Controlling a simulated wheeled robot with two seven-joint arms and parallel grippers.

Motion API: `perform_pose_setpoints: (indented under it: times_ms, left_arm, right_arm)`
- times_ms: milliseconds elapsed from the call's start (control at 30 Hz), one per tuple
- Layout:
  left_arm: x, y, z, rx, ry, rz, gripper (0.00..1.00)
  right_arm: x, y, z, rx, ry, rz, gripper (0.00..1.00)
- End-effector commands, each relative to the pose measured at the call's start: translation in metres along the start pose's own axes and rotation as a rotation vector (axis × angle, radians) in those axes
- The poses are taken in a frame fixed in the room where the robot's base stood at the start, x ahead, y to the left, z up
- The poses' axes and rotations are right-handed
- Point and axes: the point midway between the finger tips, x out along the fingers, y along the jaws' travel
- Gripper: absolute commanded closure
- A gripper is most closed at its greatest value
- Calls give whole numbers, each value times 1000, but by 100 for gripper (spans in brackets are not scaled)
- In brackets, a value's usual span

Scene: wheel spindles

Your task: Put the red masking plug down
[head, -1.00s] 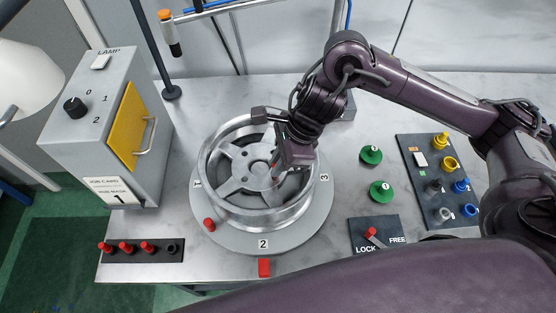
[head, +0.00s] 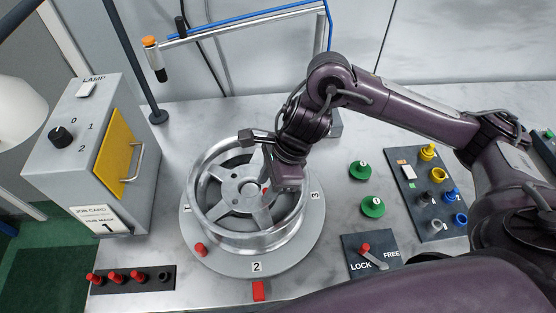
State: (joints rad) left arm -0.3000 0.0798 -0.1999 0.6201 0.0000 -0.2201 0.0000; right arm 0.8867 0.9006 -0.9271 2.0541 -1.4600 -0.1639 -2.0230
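The silver wheel (head: 214,228) lies on a grey round turntable (head: 305,238) marked with numbers. My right gripper (head: 270,182) reaches down into the wheel from the right, just right of the hub. A small bit of red shows at its fingertips. The wrist covers most of the fingers, so I cannot tell whether they are shut on a plug. A red masking plug (head: 200,250) is on the turntable's front left edge, outside the wheel. Several-hole black rack (head: 130,288) at the front left holds three red plugs and has one empty place. My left gripper is out of view.
A grey lamp box (head: 88,160) with a yellow door stands left. Two green knobs (head: 372,206) and a LOCK/FREE lever plate (head: 372,256) lie right of the turntable. A dark board (head: 421,195) holds yellow, blue and grey parts. A red block (head: 259,291) is at the front edge.

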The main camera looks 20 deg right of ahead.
Motion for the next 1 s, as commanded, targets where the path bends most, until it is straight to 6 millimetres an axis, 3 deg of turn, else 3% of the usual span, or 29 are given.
perform_pose_setpoints:
  times_ms: [67, 600, 800, 1000]
  left_arm:
    - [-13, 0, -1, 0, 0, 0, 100]
    - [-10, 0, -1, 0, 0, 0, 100]
    - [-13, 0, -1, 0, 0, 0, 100]
    - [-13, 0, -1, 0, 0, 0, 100]
  right_arm:
    - [-13, -1, 5, 0, 0, -2, 66]
    - [-107, -1, 2, -1, 1, -5, 66]
    - [-123, 0, 2, 0, 0, -2, 66]
    - [-126, 0, 2, 1, 0, 0, 66]
